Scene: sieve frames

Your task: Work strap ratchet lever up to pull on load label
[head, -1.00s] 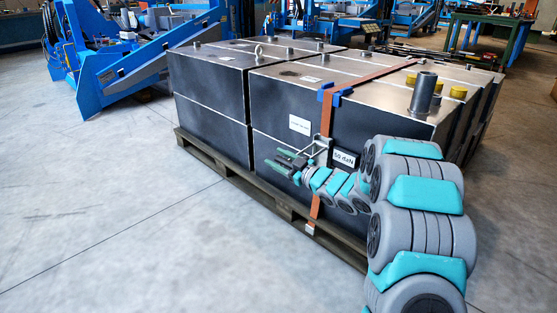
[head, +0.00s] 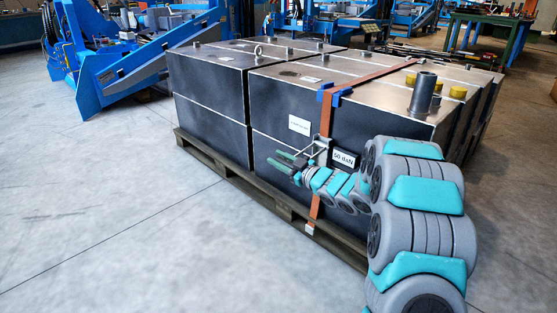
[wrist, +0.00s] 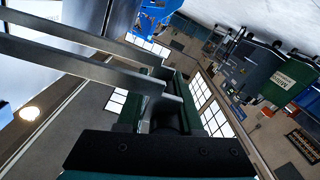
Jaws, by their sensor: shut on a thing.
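An orange strap (head: 325,125) runs over the load and down its front face. The metal ratchet lever (head: 317,147) stands out from the strap on that face. My gripper (head: 285,160), with green fingers, is at the lever's outer end and shut on it. In the wrist view, the lever's two grey side bars (wrist: 75,52) run in to my gripper (wrist: 160,100). A black label (head: 344,161) with white text, seemingly in daN, is just right of the lever. My arm partly hides the strap and ratchet below it.
The load is several dark metal boxes (head: 210,95) on a wooden pallet (head: 215,163). Blue corner guards (head: 334,95) sit under the strap at the top edge. A white label (head: 299,125) is left of the strap. Grey floor at the left is clear; blue machinery (head: 125,70) stands behind.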

